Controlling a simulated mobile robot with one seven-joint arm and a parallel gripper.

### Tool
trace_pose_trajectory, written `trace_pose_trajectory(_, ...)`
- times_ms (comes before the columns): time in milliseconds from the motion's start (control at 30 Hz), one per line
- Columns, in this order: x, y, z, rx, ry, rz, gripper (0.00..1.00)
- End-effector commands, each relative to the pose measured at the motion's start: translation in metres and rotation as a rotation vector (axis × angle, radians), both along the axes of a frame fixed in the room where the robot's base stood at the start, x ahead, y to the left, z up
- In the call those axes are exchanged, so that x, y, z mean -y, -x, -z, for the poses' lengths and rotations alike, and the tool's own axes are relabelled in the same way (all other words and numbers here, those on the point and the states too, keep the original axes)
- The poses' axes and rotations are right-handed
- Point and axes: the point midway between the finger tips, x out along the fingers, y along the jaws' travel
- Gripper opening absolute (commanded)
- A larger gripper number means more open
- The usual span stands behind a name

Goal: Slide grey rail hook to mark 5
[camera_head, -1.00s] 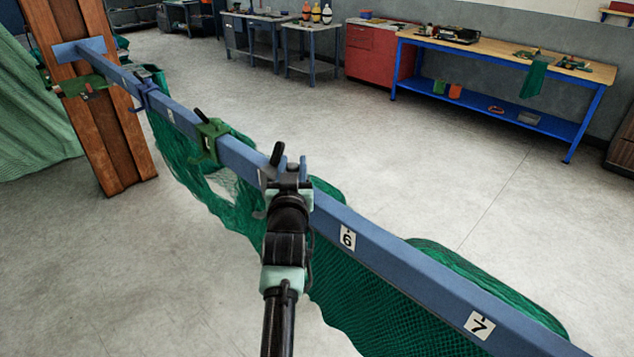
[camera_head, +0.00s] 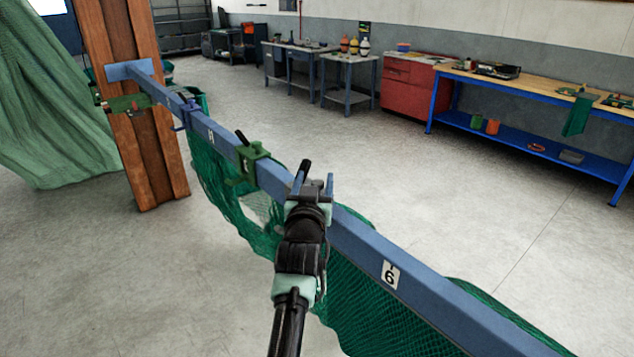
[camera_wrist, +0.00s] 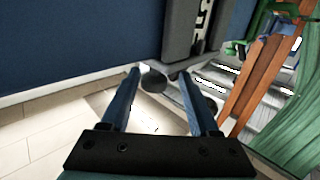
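The grey rail hook (camera_wrist: 178,35) hangs on the blue rail (camera_wrist: 75,45) in the wrist view, with a dark round end below it. In the head view its black lever (camera_head: 305,167) shows above my gripper, which hides most of it. My gripper (camera_wrist: 159,74) is open; its two fingers point at the hook's lower part, with the dark round end between their tips. Contact cannot be told. The mark 6 plate (camera_head: 390,275) is on the rail nearer to me, right of my gripper. Mark 5 cannot be made out.
A green hook (camera_head: 250,163) sits on the rail just beyond my gripper, and a blue hook (camera_head: 183,113) farther along. Green net (camera_head: 232,195) hangs below the rail. A wooden post (camera_head: 150,150) bears the far end. Workbenches stand along the back; the floor (camera_head: 430,190) between is clear.

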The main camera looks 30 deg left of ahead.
Motion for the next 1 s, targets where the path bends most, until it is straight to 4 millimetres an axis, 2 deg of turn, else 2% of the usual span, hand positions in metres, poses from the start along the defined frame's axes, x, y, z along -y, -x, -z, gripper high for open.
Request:
trace_pose_trajectory(267, 0.003, -0.001, 0.001, -0.001, 0.0, 0.004, 0.64)
trace_pose_trajectory(467, 0.007, 0.007, 0.002, 0.0, 0.0, 0.004, 0.64)
trace_pose_trajectory(1000, 0.039, 0.072, 0.003, 0.0, 0.001, 0.003, 0.64)
